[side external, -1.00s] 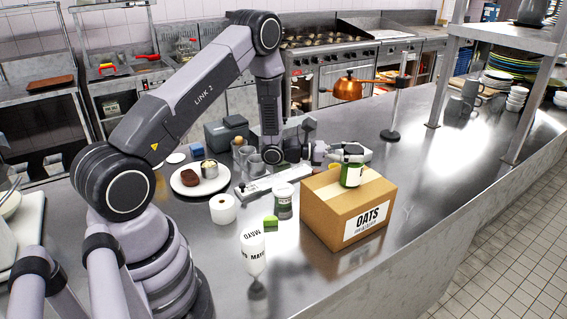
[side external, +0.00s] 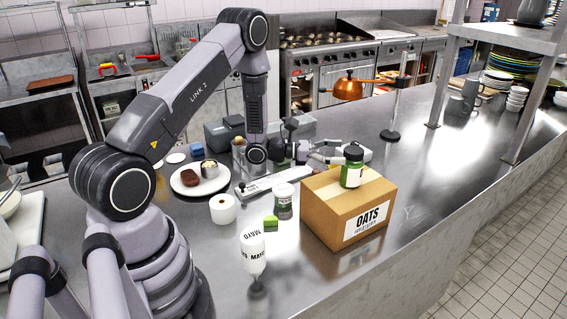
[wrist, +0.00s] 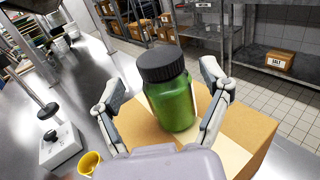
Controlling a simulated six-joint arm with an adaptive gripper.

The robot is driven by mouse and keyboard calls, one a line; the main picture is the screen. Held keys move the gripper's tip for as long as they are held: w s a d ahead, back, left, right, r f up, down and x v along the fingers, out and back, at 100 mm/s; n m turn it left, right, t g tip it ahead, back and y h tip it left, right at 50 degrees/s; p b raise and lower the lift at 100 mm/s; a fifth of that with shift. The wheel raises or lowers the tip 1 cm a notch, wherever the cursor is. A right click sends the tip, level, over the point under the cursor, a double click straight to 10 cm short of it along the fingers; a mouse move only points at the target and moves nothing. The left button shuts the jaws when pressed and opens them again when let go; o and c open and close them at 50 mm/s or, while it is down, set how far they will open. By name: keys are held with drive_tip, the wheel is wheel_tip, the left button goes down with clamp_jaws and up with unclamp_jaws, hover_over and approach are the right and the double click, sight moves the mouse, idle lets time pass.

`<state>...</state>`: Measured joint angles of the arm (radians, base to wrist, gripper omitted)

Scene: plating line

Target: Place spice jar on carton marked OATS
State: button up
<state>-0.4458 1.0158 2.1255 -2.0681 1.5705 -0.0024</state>
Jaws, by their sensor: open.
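The spice jar (side external: 352,167), green with a black lid, stands upright on top of the OATS carton (side external: 318,206). In the wrist view the jar (wrist: 176,100) rises from the carton top (wrist: 236,125), between and beyond my spread fingers. My gripper (side external: 345,152) is open, behind the jar in the side view. In the wrist view my gripper (wrist: 160,85) has a finger on each side of the jar, with a visible gap on both sides.
The steel counter right of the carton is clear.

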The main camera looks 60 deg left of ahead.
drive_tip(key=v, duration=0.7)
drive_tip(key=shift+s+a, duration=0.2)
drive_tip(key=shift+s, duration=0.05)
drive_tip(key=s+d+r+m+g, duration=1.4)
drive_tip(key=s+d+r+m, duration=0.1)
drive_tip(key=m, duration=0.3)
drive_tip(key=s+a+r+m+t+y, duration=0.2)
drive_tip(key=s+a+r+m+y, duration=0.1)
drive_tip(key=s+m+y, duration=0.2)
drive_tip(key=s+a+r+m+t+y, duration=0.3)
drive_tip(key=s+m+y, duration=0.2)
drive_tip(key=s, duration=0.1)
drive_tip(key=shift+a+m+y, duration=0.3)
drive_tip(key=shift+a+m, duration=0.05)
drive_tip(key=shift+m, duration=0.05)
